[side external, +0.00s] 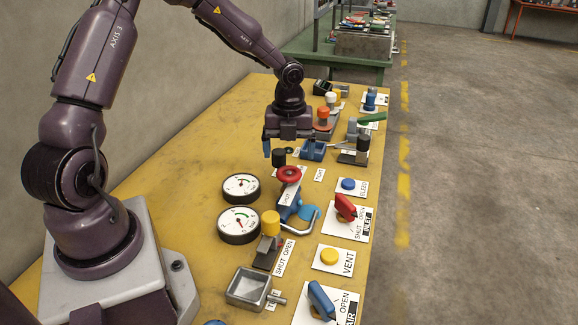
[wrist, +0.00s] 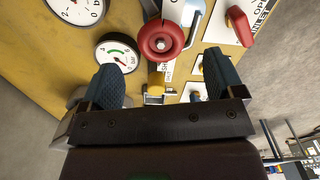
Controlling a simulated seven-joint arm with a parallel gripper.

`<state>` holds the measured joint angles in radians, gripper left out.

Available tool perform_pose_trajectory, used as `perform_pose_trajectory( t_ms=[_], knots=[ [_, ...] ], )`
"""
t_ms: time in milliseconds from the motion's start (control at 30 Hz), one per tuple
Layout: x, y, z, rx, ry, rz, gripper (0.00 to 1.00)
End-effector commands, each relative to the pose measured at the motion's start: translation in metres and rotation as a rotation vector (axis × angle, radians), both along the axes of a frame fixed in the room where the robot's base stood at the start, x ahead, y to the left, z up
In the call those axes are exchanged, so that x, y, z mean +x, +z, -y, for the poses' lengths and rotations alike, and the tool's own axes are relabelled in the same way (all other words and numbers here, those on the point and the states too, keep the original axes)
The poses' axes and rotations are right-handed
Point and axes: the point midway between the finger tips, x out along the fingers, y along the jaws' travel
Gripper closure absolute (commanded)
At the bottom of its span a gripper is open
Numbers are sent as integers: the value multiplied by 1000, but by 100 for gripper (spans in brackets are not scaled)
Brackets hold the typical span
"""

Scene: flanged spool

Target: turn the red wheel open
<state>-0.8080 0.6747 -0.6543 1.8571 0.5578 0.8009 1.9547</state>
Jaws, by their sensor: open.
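My gripper (side external: 287,149) is open and empty, pointing down above the table. In the side view it is a little above and behind the wheel, apart from it. In the wrist view my gripper (wrist: 163,75) shows both blue fingers spread wide.
Two round gauges (side external: 241,187) lie left of the valve. A red lever (side external: 346,207) on the INLET plate stands to its right. A yellow-topped lever (side external: 269,223) stands close in front. The yellow table (side external: 185,165) is bare at left.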

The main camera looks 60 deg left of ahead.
Motion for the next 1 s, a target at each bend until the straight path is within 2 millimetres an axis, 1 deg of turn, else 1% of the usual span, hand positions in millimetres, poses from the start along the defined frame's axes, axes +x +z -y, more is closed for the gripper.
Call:
perform_pose_trajectory(
  t_ms=[33,100,200,300,433,667,767,800,900,1000],
  knots=[
    [0,-11,1,-3,-1,-4,13],
    [-1,-23,1,-2,0,-4,13],
    [0,-36,1,-2,1,-3,13],
    [0,-44,0,-1,0,-1,13],
    [0,-49,0,0,1,0,13],
    [0,-49,0,0,2,0,13],
    [0,-49,0,0,2,0,33],
    [0,-49,0,0,2,0,43],
    [0,-49,0,0,2,0,62],
    [0,-49,0,0,3,0,62]
  ],
)
